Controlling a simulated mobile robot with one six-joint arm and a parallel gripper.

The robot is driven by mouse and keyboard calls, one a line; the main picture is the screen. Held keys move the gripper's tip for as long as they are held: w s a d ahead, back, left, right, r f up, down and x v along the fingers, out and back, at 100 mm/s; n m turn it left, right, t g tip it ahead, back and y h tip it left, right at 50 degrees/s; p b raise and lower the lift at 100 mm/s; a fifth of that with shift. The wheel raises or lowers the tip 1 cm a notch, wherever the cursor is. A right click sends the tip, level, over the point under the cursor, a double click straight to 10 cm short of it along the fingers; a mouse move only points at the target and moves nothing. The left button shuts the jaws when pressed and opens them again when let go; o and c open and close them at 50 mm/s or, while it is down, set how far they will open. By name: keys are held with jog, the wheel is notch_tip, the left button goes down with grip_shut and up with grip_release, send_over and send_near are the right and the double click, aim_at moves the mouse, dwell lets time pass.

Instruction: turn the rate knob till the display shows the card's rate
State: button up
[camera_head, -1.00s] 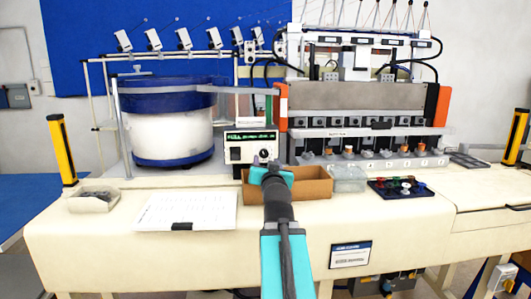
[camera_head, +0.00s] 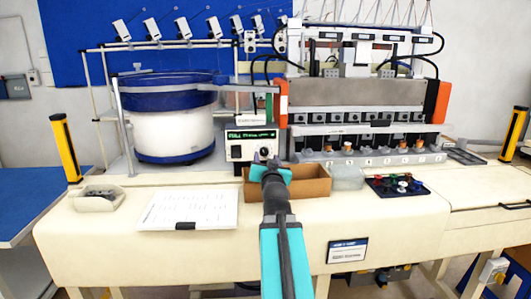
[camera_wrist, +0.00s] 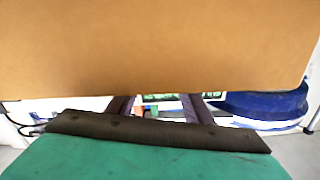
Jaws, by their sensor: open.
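The controller (camera_head: 239,151) is a white box between the bowl feeder and the machine. Its green-lit display (camera_head: 250,135) is too small to read; part of a green-lit screen shows in the wrist view (camera_wrist: 158,98). The dark rate knob (camera_head: 264,149) is at the controller's lower right, partly behind my gripper (camera_head: 264,157). My gripper is open in front of the controller, its two dark fingers apart in the wrist view (camera_wrist: 158,106). I cannot tell whether they touch the knob. A label card (camera_head: 348,251) is on the bench front; its text is unreadable.
A brown open box (camera_head: 310,186) stands right below my gripper. A blue-rimmed bowl feeder (camera_head: 172,130) stands left. A brown surface (camera_wrist: 150,45) fills the upper wrist view.

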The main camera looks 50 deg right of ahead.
aim_at(265, 153)
jog(key=shift+x, duration=2.15)
jog(key=c, duration=1.1)
jog(key=shift+o, duration=0.2)
